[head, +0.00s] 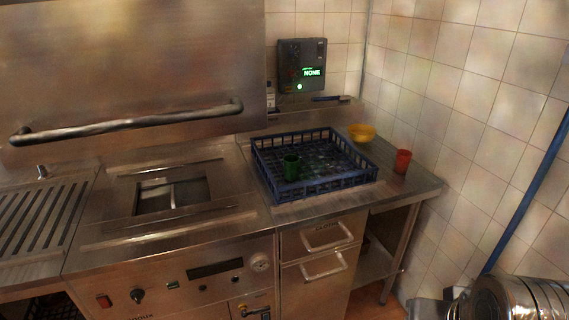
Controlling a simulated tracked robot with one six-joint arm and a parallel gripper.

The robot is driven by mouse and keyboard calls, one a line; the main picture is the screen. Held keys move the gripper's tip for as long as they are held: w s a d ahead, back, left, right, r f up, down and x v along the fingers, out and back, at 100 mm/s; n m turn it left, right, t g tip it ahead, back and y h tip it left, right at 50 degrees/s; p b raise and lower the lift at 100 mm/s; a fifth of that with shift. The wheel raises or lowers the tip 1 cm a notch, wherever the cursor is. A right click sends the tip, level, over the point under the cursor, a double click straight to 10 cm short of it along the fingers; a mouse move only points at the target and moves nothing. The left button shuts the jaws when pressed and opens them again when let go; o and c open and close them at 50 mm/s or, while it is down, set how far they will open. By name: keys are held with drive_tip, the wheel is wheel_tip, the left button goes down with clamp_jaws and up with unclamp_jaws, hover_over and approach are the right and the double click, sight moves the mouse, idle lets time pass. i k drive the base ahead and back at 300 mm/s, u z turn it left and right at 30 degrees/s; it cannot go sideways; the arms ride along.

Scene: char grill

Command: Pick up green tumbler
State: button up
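A small green tumbler (291,168) stands upright inside the blue dish rack (330,189), near its front left part. The rack is a low open crate with lattice walls on the steel counter. The tumbler's rim is clear of anything in front of it; its base is close to the rack's front wall. My gripper's fingers are not in view. Only a shiny metal part, apparently of my own arm, shows at the bottom right corner, well away from the tumbler.
A red cup (403,161) stands right of the rack on the counter (420,184). A yellow bowl (362,132) sits behind it. A tiled wall (470,110) bounds the right. Left are a steel hood with a bar handle (130,123) and a recessed cooking unit (172,195).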

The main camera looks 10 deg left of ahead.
sight(291, 168)
drive_tip(key=u, duration=0.3)
drive_tip(key=i, duration=0.65)
drive_tip(key=u, duration=0.85)
drive_tip(key=i, duration=0.6)
drive_tip(key=u, duration=0.4)
